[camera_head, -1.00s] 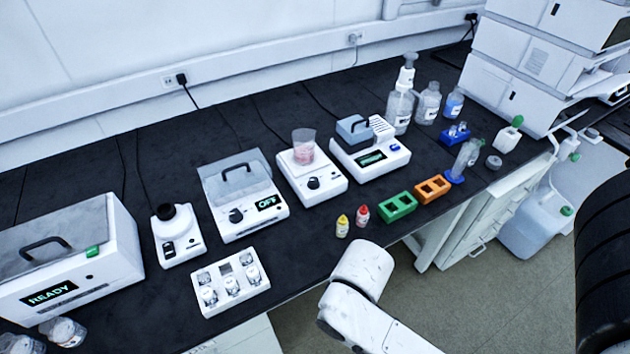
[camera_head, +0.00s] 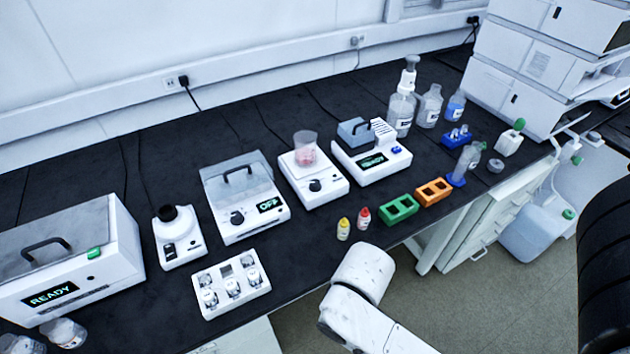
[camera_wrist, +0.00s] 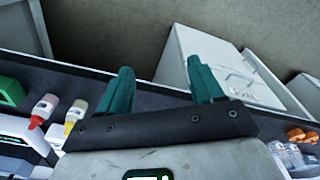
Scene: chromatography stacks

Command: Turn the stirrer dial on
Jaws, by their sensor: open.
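The stirrer (camera_head: 327,193) is a white box on the black bench in the head view. A beaker (camera_head: 304,147) with pink liquid stands on its top plate. Its black dial (camera_head: 315,186) is on the front, and nothing touches it. My gripper (camera_wrist: 160,66) shows in the wrist view with two teal fingers apart and nothing between them. It is near the bench's front edge, away from the dial. The gripper itself is not seen in the head view; only my white arm shows there.
Left of the stirrer is a lidded device (camera_head: 245,208) reading OFF, with its own dial. Right is a heater block (camera_head: 371,160). Yellow (camera_head: 343,229) and red (camera_head: 363,218) dropper bottles and a green rack (camera_head: 399,209) stand in front, near the bench edge. A vial tray (camera_head: 232,287) sits front left.

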